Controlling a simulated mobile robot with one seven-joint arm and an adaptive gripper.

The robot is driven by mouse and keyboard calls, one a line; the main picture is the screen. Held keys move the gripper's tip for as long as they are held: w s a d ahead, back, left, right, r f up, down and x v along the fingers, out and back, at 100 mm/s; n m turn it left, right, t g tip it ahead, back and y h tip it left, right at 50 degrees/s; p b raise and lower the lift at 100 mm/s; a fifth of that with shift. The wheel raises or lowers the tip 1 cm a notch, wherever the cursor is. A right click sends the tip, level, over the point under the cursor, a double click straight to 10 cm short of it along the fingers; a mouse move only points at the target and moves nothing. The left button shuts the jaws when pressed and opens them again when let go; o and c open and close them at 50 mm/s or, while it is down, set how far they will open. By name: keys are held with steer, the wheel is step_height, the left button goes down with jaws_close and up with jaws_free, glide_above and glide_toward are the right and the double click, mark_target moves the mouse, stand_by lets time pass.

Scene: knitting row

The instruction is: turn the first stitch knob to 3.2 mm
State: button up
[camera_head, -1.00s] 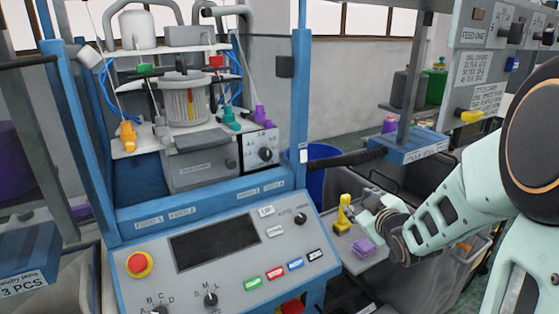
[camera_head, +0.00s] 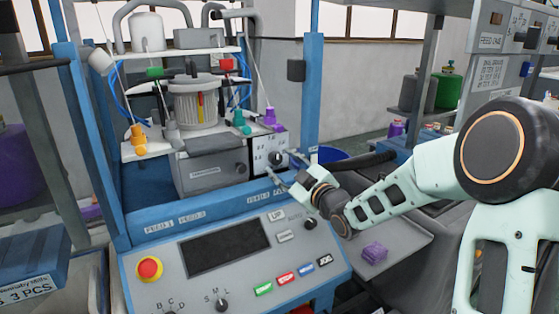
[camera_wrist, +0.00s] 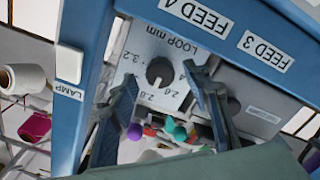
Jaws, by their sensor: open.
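The stitch knob (camera_head: 276,158) is a dark round knob on a light dial plate marked "LOOP mm", at the right end of the grey machine unit. In the wrist view the knob (camera_wrist: 159,72) shows upside down with several numbers around it; 3.2 (camera_wrist: 128,57) is to its left and 2.8 below it. A light mark shows at its lower edge, but its exact setting is hard to read. My gripper (camera_head: 281,164) is open and empty in front of the dial. In the wrist view its fingers (camera_wrist: 160,75) appear on either side of the knob, with no clear contact.
A blue frame beam (camera_wrist: 235,35) with FEED labels runs close by the dial. Purple (camera_head: 271,119) and teal (camera_head: 241,121) parts sit above it. Below is the control panel (camera_head: 150,290) with a red emergency button (camera_head: 149,268). A purple block (camera_head: 375,252) lies on the tray at right.

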steer(key=shift+x, duration=1)
steer(key=c, duration=1.2)
steer(key=shift+o, duration=0.2)
